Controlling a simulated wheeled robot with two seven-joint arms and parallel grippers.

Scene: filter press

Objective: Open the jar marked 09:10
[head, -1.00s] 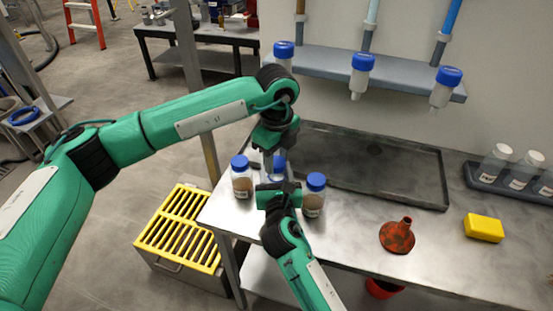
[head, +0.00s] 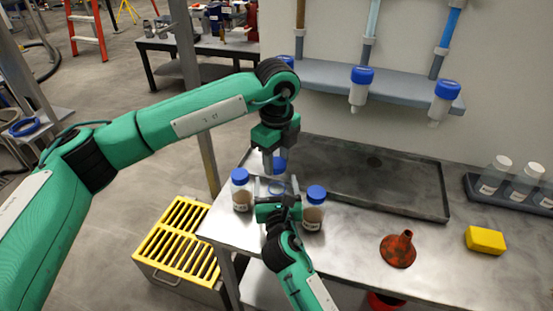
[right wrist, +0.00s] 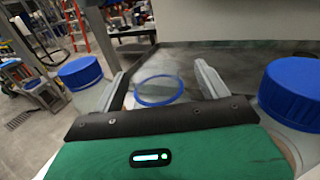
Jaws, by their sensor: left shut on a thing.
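My left gripper (head: 270,160) is shut on a blue lid (head: 280,165) and holds it above the middle jar. That jar is clear, and its uncapped blue-edged mouth (head: 279,187) shows below the lid; the mouth is also in the right wrist view (right wrist: 160,90). Its label is hidden in these views. My right gripper (head: 278,199) is in front of this jar. In the right wrist view its two fingers (right wrist: 162,85) stand apart, with the jar's mouth between them and gaps on both sides.
Blue-capped jars stand close on the left (head: 241,190) and right (head: 314,208); I cannot read their labels. A dark tray (head: 400,190) lies behind. A red funnel (head: 398,250) and a yellow block (head: 485,240) are on the right of the steel bench.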

